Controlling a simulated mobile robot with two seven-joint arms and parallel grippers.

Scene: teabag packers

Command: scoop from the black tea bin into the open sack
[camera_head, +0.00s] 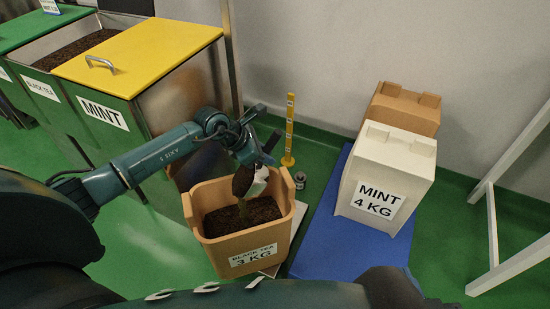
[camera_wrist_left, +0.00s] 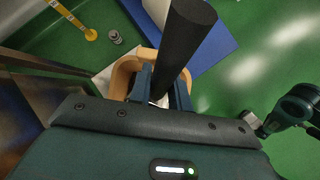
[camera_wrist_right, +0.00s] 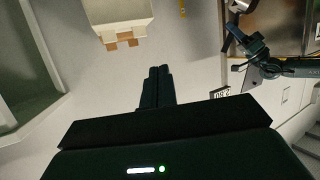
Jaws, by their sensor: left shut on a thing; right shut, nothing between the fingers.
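The open tan sack (camera_head: 285,215), labelled BLACK TEA 3 KG, stands upright with dark tea (camera_head: 240,218) inside. My left gripper (camera_head: 262,152) is above it, shut on the scoop's dark handle, which rises between the fingers in the left wrist view (camera_wrist_left: 180,45). The white scoop (camera_head: 260,181) is tipped over the sack's opening with dark tea at its mouth, and a thin trickle seems to fall below it. The black tea bin (camera_head: 42,88) stands open at upper left with tea in it. My right gripper (camera_wrist_right: 157,86) is shut and empty, away from the sack.
The mint bin's yellow lid (camera_head: 145,55) is closed beside the tea bin. A white MINT 4 KG sack (camera_head: 395,165) and a brown sack (camera_head: 405,105) stand on a blue mat (camera_head: 325,255). A yellow post (camera_head: 289,130) and small metal weight (camera_head: 300,180) stand behind the tan sack.

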